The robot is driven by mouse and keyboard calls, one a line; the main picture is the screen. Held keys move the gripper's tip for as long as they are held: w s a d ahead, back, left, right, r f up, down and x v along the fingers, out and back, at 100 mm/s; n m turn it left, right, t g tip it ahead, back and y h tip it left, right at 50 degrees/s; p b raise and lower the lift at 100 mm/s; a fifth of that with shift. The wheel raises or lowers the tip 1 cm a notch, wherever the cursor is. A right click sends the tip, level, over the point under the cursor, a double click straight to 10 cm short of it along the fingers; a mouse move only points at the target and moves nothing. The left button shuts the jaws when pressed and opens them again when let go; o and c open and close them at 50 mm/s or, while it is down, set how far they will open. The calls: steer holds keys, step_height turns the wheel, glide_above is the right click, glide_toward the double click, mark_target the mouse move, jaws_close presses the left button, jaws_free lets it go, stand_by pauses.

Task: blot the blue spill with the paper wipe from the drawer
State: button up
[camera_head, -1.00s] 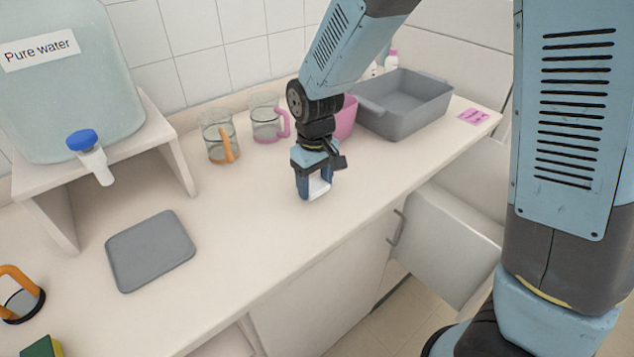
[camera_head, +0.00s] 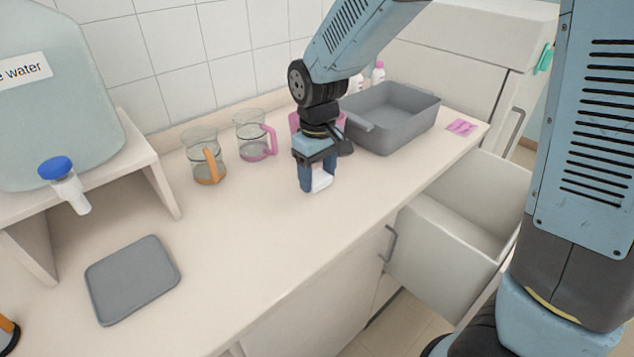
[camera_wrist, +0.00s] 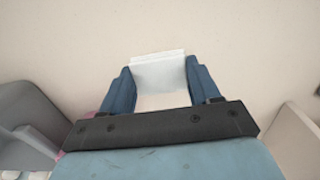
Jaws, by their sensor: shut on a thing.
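My gripper (camera_head: 317,180) is shut on the white paper wipe (camera_head: 322,180), over the counter in the head view. In the wrist view the wipe (camera_wrist: 158,72) spans the gap between the two blue fingers. I cannot tell whether the wipe touches the counter. The drawer (camera_head: 440,250) below the counter at the right stands open, and its inside looks empty where it shows. I see no blue spill in these frames.
Two glass beakers, one with an orange handle (camera_head: 205,160) and one with a pink handle (camera_head: 253,137), stand left of my gripper. A grey basin (camera_head: 392,128) is behind it. A grey mat (camera_head: 132,280) lies at the front left. The counter between is clear.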

steer(key=shift+r, duration=0.95)
steer(key=shift+a, duration=0.1)
